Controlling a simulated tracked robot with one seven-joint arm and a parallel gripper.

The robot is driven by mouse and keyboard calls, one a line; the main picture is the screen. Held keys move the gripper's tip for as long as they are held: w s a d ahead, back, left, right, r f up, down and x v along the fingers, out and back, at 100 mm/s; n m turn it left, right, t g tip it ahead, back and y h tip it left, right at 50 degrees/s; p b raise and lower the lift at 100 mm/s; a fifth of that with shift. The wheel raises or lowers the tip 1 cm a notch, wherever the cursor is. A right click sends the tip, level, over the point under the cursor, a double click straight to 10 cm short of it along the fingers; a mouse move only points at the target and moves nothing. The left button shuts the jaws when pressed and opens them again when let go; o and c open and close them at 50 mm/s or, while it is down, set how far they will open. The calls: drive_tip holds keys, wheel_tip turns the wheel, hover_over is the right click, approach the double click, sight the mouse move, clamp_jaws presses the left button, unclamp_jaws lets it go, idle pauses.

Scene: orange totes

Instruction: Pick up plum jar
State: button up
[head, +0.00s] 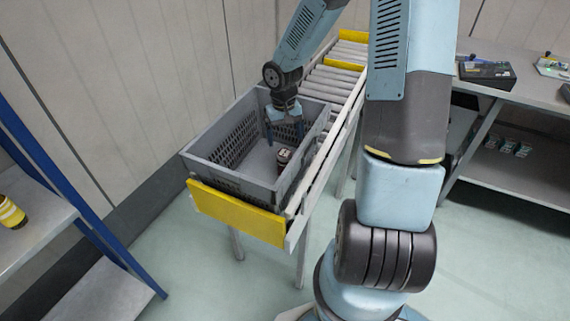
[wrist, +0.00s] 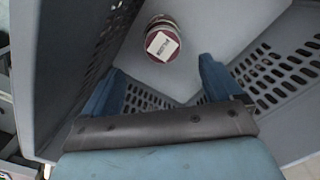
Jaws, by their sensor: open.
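The plum jar (head: 283,158) stands in a grey crate (head: 235,185), near its right wall in the head view. It looks small and dark with a pale label. In the wrist view the jar (wrist: 162,40) is dark red with a white label patch, and it lies ahead of the fingers. My gripper (head: 284,133) reaches down into the crate, above and beside the jar. In the wrist view my gripper's blue fingers (wrist: 160,88) are spread apart with nothing between them. I cannot tell the exact height gap to the jar.
The crate's perforated walls (wrist: 275,75) are close around my gripper. The crate sits on a roller conveyor (head: 335,82) with a yellow end plate (head: 236,212). A shelf (head: 30,235) with a yellow-banded bottle (head: 11,213) stands left. A bench (head: 520,90) stands right.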

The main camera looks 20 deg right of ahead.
sight(285, 151)
wheel_tip(285, 151, down, 6)
drive_tip(key=shift+f, duration=0.2)
drive_tip(key=shift+s+a+f, duration=0.1)
drive_tip(key=shift+f, duration=1.25)
drive_tip(key=shift+s+a+f, duration=0.1)
drive_tip(key=shift+f, duration=1.25)
drive_tip(key=c, duration=1.4)
